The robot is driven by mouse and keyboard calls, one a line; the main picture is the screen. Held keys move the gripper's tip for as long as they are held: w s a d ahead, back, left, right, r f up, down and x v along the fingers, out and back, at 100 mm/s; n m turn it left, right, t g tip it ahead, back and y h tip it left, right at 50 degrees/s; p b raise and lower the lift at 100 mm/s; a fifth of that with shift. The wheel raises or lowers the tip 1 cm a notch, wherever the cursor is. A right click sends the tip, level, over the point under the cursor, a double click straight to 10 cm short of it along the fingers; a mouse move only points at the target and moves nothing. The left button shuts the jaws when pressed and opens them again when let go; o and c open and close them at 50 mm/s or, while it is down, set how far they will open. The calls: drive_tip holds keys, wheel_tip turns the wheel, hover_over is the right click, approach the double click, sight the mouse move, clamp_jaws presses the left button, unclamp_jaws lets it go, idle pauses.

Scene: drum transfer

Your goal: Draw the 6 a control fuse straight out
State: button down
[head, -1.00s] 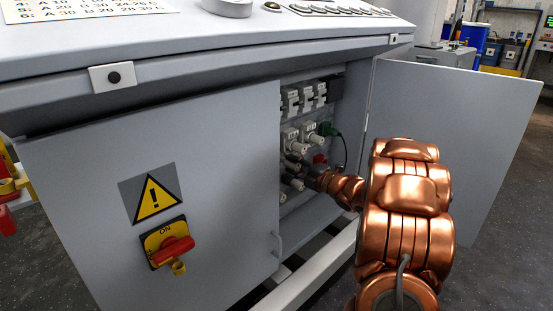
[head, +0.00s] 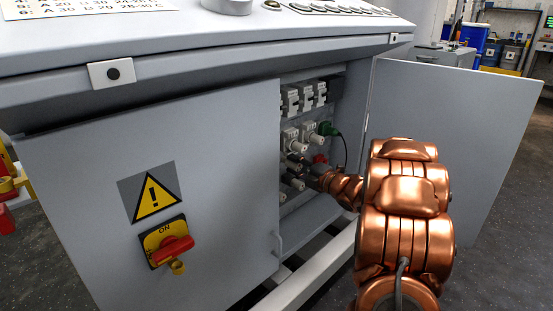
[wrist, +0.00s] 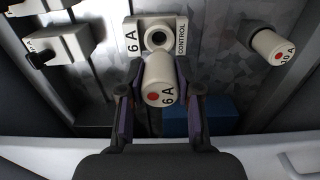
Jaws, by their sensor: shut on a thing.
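The 6 A control fuse (wrist: 160,80) is a cream cylinder with a red dot and "6 A" on its end, in the middle of the wrist view. My gripper (wrist: 160,102) is shut on it, one dark finger on each side. Behind it, the cream holder (wrist: 134,42) marked "6 A CONTROL" shows a round open socket, and the fuse is clear of that hole. In the head view my gripper (head: 317,174) is inside the open cabinet, and the held fuse cannot be made out there.
A 10 A-type fuse (wrist: 272,47) sits at the right in the wrist view, and another holder (wrist: 62,45) at the left. The open cabinet door (head: 450,140) stands right of my arm; the closed door (head: 90,200) is at left.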

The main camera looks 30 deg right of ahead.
sight(299, 167)
drive_tip(key=shift+v, duration=1.85)
